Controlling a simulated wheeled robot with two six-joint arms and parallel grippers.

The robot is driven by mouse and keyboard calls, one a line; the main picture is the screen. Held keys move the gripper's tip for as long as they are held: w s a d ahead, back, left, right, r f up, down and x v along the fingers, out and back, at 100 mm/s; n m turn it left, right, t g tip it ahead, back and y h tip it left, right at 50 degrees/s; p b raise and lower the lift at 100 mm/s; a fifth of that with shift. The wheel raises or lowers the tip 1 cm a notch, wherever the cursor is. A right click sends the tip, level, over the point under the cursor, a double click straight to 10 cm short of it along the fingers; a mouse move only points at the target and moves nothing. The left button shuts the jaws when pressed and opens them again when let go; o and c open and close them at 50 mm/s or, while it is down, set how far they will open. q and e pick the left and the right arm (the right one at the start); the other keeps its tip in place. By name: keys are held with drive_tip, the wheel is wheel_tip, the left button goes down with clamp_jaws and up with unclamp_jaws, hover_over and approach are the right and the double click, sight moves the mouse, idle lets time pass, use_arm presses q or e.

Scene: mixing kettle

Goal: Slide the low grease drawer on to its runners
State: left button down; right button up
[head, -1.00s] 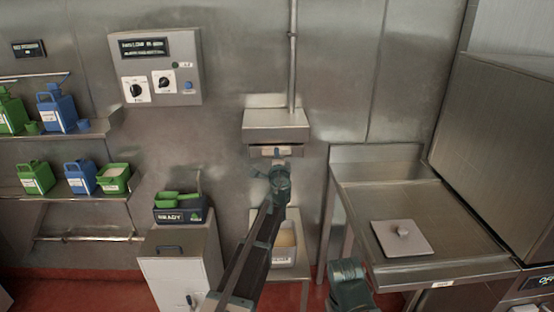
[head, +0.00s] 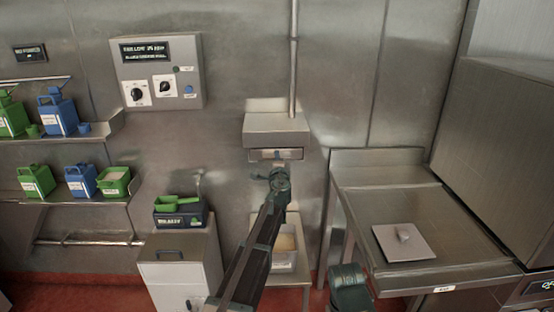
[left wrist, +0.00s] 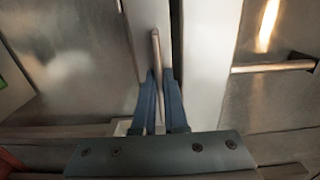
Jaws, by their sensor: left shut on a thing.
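The low grease drawer (head: 293,155) shows as a narrow metal front right under the steel wall housing (head: 276,125) in the head view. My left gripper (head: 277,157) reaches up to it from below. In the left wrist view my left gripper (left wrist: 158,100) has its blue fingers closed on a thin bar handle (left wrist: 156,55) in front of a pale metal face (left wrist: 145,20). A dark gap lies between this face and another pale panel (left wrist: 205,60). The runners are hidden, so I cannot tell how far in the drawer sits.
A low stand with a bin (head: 285,243) is below the housing. A white cabinet (head: 180,270) carrying a dark tray (head: 180,218) stands left. A steel table (head: 380,200) with a lidded plate (head: 404,242) stands right. A vertical pipe (head: 294,60) rises above the housing.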

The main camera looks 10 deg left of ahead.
idle(0.4)
use_arm(q)
drive_tip(key=c, duration=0.5)
unclamp_jaws()
drive_tip(key=shift+w, duration=0.1)
drive_tip(key=shift+c, duration=0.2)
drive_tip(key=shift+o, duration=0.3)
drive_tip(key=shift+s+d+f, duration=0.1)
drive_tip(key=shift+s+f, duration=0.05)
drive_tip(key=shift+s, duration=0.2)
drive_tip(key=v, duration=0.6)
drive_tip(key=shift+s, duration=0.2)
